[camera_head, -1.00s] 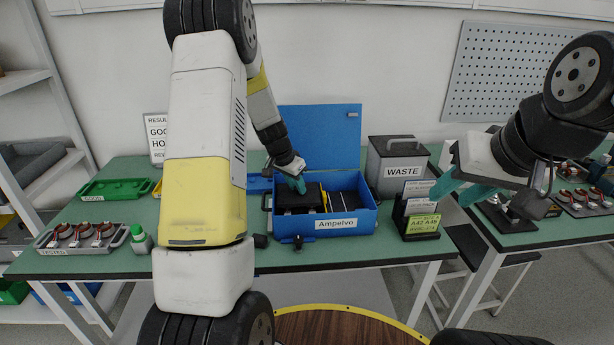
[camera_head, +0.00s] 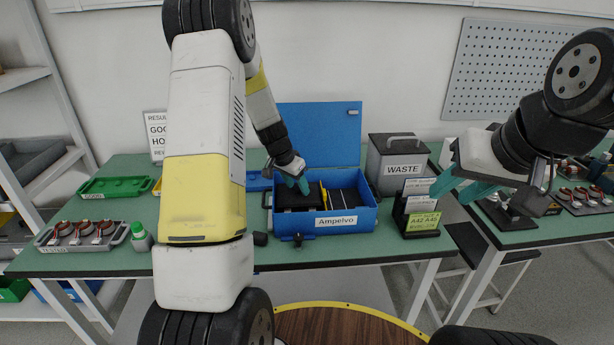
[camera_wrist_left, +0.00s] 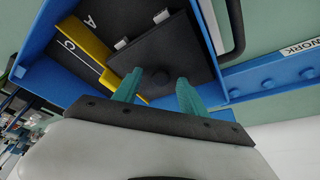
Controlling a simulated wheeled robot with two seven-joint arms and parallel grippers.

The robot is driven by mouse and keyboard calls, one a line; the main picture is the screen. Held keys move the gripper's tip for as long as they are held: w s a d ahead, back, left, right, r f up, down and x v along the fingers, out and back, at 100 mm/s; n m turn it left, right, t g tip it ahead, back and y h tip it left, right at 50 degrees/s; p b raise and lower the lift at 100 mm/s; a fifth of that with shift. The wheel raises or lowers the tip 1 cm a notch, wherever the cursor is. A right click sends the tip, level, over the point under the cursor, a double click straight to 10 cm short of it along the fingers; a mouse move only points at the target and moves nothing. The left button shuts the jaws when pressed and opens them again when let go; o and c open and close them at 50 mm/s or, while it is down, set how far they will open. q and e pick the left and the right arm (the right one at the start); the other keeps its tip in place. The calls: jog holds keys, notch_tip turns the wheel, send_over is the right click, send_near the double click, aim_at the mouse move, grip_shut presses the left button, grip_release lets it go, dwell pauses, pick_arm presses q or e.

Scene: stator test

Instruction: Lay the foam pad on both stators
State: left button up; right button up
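A dark flat square pad, seemingly the foam pad (camera_wrist_left: 178,48), lies in the left part of the blue box; it also shows in the head view (camera_head: 292,202). It has a small round dark spot or knob near its front edge. My left gripper (camera_head: 303,191) is over the pad, and in the left wrist view its teal fingers (camera_wrist_left: 160,80) are apart, either side of that knob. Contact cannot be told. Stator-like parts with red wires (camera_head: 78,232) sit in a grey tray at the left. No stator shows clearly in the box. My right gripper (camera_head: 452,196) is open and empty.
The blue box (camera_head: 362,221) labelled Ampelvo has its lid (camera_head: 325,135) raised behind. A yellow strip (camera_wrist_left: 84,43) lies beside the pad. A WASTE bin (camera_head: 400,160) and card holder (camera_head: 420,228) stand to the right. A green tray (camera_head: 112,187) and small bottle (camera_head: 141,238) are left.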

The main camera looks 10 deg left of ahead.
pick_arm(q)
jog(key=v, duration=0.7)
jog(key=shift+s+r, duration=0.15)
jog(key=shift+r, duration=0.2)
dwell(1.1)
